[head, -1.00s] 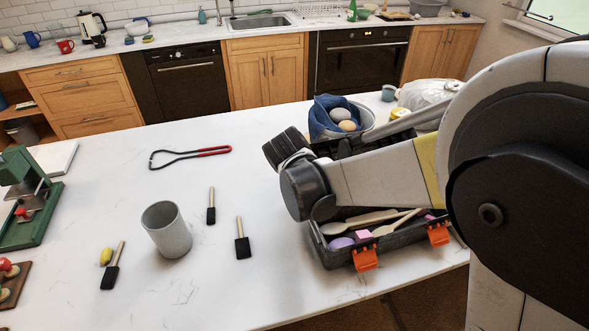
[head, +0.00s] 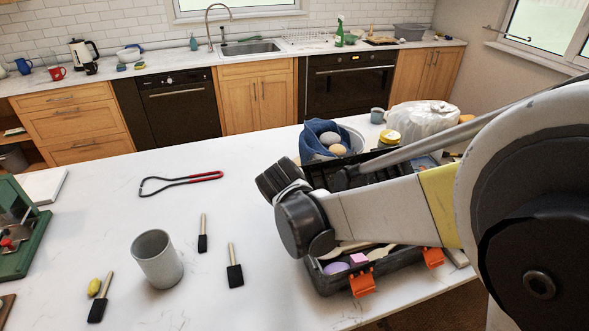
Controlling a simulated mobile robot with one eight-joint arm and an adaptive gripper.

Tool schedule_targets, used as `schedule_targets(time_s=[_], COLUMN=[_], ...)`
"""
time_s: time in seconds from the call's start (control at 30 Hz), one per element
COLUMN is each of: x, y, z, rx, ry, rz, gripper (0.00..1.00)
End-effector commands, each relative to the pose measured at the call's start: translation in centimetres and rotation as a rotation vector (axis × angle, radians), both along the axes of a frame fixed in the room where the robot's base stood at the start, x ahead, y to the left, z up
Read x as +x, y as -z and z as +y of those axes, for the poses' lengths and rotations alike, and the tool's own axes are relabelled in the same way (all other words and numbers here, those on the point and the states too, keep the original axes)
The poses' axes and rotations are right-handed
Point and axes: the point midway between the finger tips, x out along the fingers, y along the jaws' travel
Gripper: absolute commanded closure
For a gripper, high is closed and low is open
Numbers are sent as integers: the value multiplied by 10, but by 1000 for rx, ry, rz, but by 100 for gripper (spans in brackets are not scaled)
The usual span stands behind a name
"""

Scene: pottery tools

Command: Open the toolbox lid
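The dark toolbox (head: 331,283) stands near the right part of the white counter. Its two orange latches (head: 362,283) hang open on the front side. The front of its inside shows, with wooden tools, a purple piece and a pink block. A dark panel (head: 385,172), seemingly the raised lid, stands behind the box, largely covered by my arm. How far it is tilted back cannot be told. My arm crosses over the box. My gripper does not show clearly; it is hidden behind the arm or outside the picture.
A grey cup (head: 158,262), black foam brushes (head: 235,268) and a red-handled loop tool (head: 180,182) lie left of the toolbox. A bowl with blue cloth (head: 316,135), a yellow-lidded jar (head: 389,138) and a plastic-wrapped lump (head: 422,118) stand behind it.

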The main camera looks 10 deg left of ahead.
Motion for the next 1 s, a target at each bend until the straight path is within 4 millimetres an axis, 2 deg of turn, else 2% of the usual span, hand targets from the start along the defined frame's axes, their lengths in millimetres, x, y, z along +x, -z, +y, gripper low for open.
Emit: schedule_targets(time_s=[0.93,1.0], x=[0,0], y=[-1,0], z=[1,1], rx=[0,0], ry=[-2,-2], rz=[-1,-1], gripper=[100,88])
